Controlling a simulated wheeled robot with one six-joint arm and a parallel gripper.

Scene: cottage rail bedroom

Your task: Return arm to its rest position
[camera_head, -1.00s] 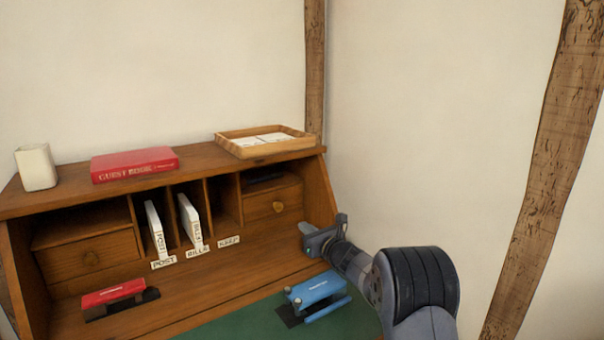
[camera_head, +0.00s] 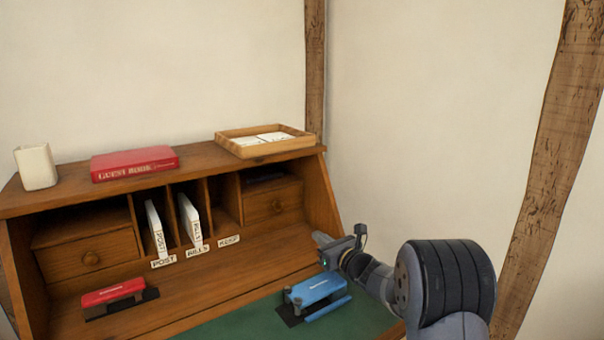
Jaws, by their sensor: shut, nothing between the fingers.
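My gripper (camera_head: 319,240) is in front of the right end of the wooden desk (camera_head: 225,285), just above and behind the blue hole punch as seen here. Its fingers point left and look shut, with nothing seen in them. My arm reaches in from the lower right. The blue punch (camera_head: 316,289) stands on the green desk mat (camera_head: 260,324). I cannot tell the exact gap between it and my arm.
A red stapler-like tool (camera_head: 113,293) lies at the left. White envelopes stand in the POST slot (camera_head: 156,229) and the BILLS slot (camera_head: 190,221). On top are a white cup (camera_head: 36,166), a red guest book (camera_head: 135,163) and a wooden tray (camera_head: 236,150). A wooden post (camera_head: 555,150) stands at right.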

